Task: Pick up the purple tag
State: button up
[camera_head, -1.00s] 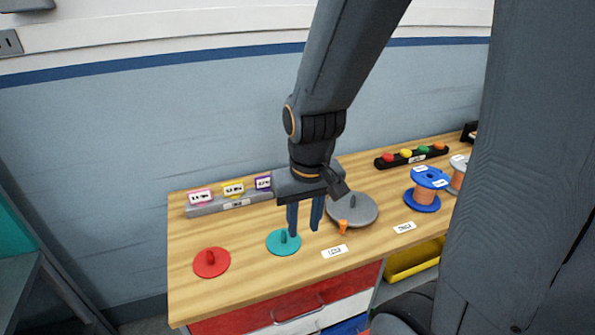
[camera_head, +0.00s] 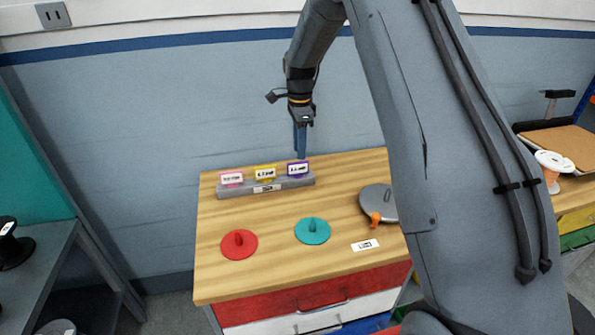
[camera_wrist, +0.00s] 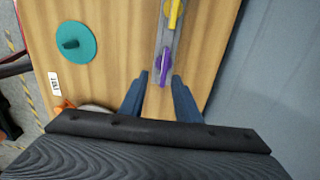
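The purple tag (camera_head: 298,168) stands upright at the right end of a grey tag rack (camera_head: 228,190) at the back of the wooden bench. It also shows in the wrist view (camera_wrist: 164,70), seen from above. My gripper (camera_head: 301,153) points down just above and behind the tag in the head view. In the wrist view the two blue fingers (camera_wrist: 158,78) are apart, and the purple tag lies in line with the gap between them, around their tips. Nothing is held. Whether the fingertips reach down to the tag's height cannot be told.
A yellow tag (camera_head: 265,173) and a pink tag (camera_head: 231,179) share the rack to the left. A red disc (camera_head: 239,244), a teal disc (camera_head: 312,231) and a grey disc (camera_head: 376,200) with an orange piece (camera_head: 375,219) lie in front. The wall is close behind.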

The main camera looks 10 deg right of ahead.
aim_at(298, 162)
jog(key=shift+w+a+f+p, duration=0.15)
jog(key=shift+f+p, duration=0.65)
jog(key=shift+f, duration=1.1)
jog(key=shift+w+f+p, duration=0.25)
jog(key=shift+f+p, duration=0.5)
jog(key=shift+f, duration=1.1)
jog(key=shift+c, duration=0.2)
grip_shut()
